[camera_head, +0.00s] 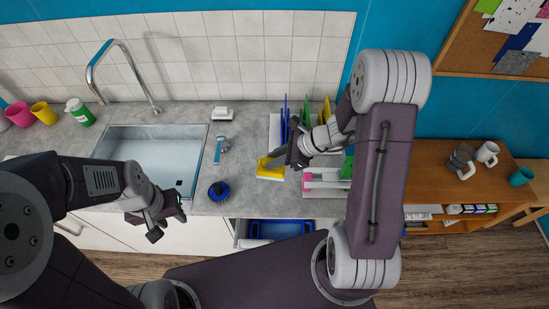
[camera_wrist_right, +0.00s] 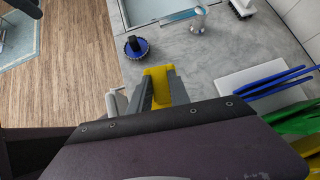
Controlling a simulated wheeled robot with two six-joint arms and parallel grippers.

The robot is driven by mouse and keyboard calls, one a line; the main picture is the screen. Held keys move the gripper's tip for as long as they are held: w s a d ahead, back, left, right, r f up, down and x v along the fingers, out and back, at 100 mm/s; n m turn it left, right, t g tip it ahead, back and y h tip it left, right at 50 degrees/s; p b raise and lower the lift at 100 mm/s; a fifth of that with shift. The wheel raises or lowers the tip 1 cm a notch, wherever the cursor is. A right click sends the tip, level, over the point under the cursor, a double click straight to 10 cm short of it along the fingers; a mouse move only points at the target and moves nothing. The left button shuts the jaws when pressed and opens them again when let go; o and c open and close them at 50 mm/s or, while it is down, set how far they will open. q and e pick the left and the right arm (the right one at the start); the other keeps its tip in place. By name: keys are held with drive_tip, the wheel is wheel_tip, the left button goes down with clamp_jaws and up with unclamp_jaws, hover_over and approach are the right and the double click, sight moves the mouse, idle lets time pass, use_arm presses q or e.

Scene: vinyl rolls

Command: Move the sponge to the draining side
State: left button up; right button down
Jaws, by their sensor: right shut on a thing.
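The yellow sponge (camera_head: 264,172) is on or just above the grey counter, at the left edge of the dish rack area. My right gripper (camera_head: 276,162) reaches over it from the right and is shut on it. In the right wrist view the sponge (camera_wrist_right: 159,84) shows between the two grey fingers. I cannot tell whether it touches the surface. The draining side holds a white tray (camera_head: 275,130) with blue, green and yellow dishes standing in it. My left gripper (camera_head: 170,221) hangs in front of the sink, apart from everything, its fingers spread and empty.
The steel sink (camera_head: 150,146) with its tall faucet (camera_head: 120,65) is at the left. An open drawer (camera_head: 280,229) juts out below.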

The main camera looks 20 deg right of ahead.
sight(274, 170)
drive_tip(key=f+b, duration=0.1)
drive_tip(key=f, duration=0.1)
drive_tip(key=f+b, duration=0.1)
drive_tip(key=b, duration=0.1)
drive_tip(key=f+b, duration=0.2)
drive_tip(key=shift+w+d+f, duration=0.15)
drive_tip(key=shift+w+f, duration=0.1)
drive_tip(key=shift+f, duration=0.05)
drive_tip(key=shift+f+b, duration=0.4)
drive_tip(key=shift+f, duration=0.05)
drive_tip(key=shift+s+f+b, duration=0.1)
drive_tip(key=shift+f+b, duration=0.35)
drive_tip(key=shift+b, duration=0.05)
drive_tip(key=shift+f+b, duration=0.7)
drive_tip(key=shift+f+b, duration=0.65)
drive_tip(key=shift+b, duration=0.05)
